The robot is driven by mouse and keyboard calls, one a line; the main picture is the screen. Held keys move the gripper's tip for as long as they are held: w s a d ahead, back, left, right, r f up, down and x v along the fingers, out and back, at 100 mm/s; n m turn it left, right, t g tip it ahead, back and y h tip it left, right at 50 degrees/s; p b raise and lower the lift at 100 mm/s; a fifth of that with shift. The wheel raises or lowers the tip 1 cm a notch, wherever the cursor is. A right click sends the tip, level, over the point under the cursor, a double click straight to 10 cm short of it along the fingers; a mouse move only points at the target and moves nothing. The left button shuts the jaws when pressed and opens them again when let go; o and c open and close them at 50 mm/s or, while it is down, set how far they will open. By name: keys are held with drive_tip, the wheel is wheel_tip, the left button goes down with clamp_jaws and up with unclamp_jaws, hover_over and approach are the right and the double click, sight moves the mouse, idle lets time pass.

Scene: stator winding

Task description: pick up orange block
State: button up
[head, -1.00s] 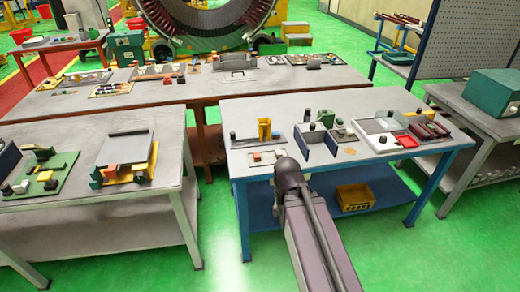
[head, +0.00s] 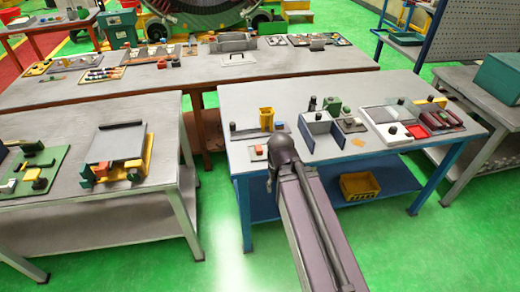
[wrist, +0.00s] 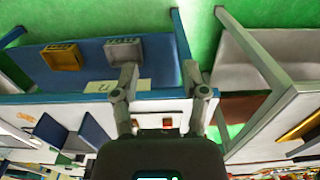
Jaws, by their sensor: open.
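A small orange block (head: 258,150) sits on a pale plate near the front left of the blue-legged table (head: 240,100). My gripper is hidden in the head view. In the wrist view my gripper (wrist: 162,95) is open and empty, its fingers spread apart in front of the table edge.
A blue-grey upright panel fixture (head: 320,135) stands right of my arm. A yellow bin (head: 360,186) sits on the lower shelf. Another table (head: 60,125) with fixtures stands left across a narrow gap.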

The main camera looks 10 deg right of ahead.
drive_tip(key=shift+o, duration=0.4)
drive_tip(key=shift+a, duration=0.15)
drive_tip(key=shift+o, duration=1.4)
wheel_tip(320, 180, up, 4)
drive_tip(key=p, duration=0.4)
hover_over(259, 148)
drive_tip(key=shift+w+a+n, duration=0.1)
drive_tip(key=shift+a+n, duration=0.1)
drive_tip(key=shift+n, duration=0.1)
wheel_tip(259, 148, down, 8)
drive_tip(key=b, duration=0.8)
drive_tip(key=shift+f+b, duration=0.25)
drive_tip(key=shift+b, duration=0.05)
drive_tip(key=shift+d+f+b, duration=0.15)
drive_tip(key=shift+f+b, duration=2.45)
